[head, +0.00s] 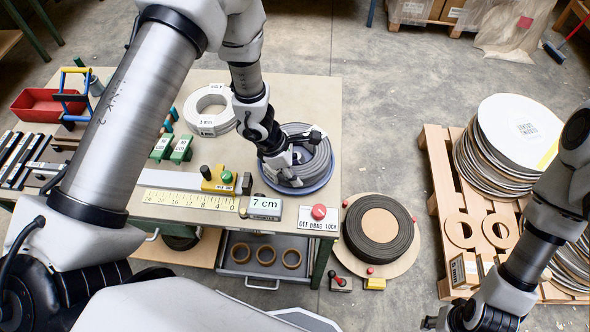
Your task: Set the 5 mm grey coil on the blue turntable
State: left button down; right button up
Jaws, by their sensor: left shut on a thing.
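A dark grey coil (318,160) is at the blue turntable (312,188) near the right edge of the bench. The turntable's blue rim shows below the coil's near side; I cannot tell whether the coil rests fully on it. My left gripper (283,167) is shut on the coil's near left side, and it hides part of the ring. No size marking on this coil is readable. My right gripper (432,322) is only partly in view at the bottom edge, away from the bench, and its fingers are not clear.
A pale coil with labels (207,121) lies on the bench (311,101) behind. A ruler (188,201), a 7 cm display (265,205) and a red button (319,212) line the front. A large dark coil (380,252) lies below right, beside a pallet (437,160).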

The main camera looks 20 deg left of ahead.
pick_arm(q)
jog(key=shift+f+b, duration=0.25)
jog(key=shift+b, duration=0.05)
jog(key=c, duration=1)
grip_release()
jog(key=shift+r, duration=0.1)
jog(key=shift+s, duration=0.1)
jog(key=shift+p+v, duration=1.7)
jog(key=shift+v, duration=1.35)
jog(key=shift+p+v, duration=1.45)
jog(key=shift+v, duration=1)
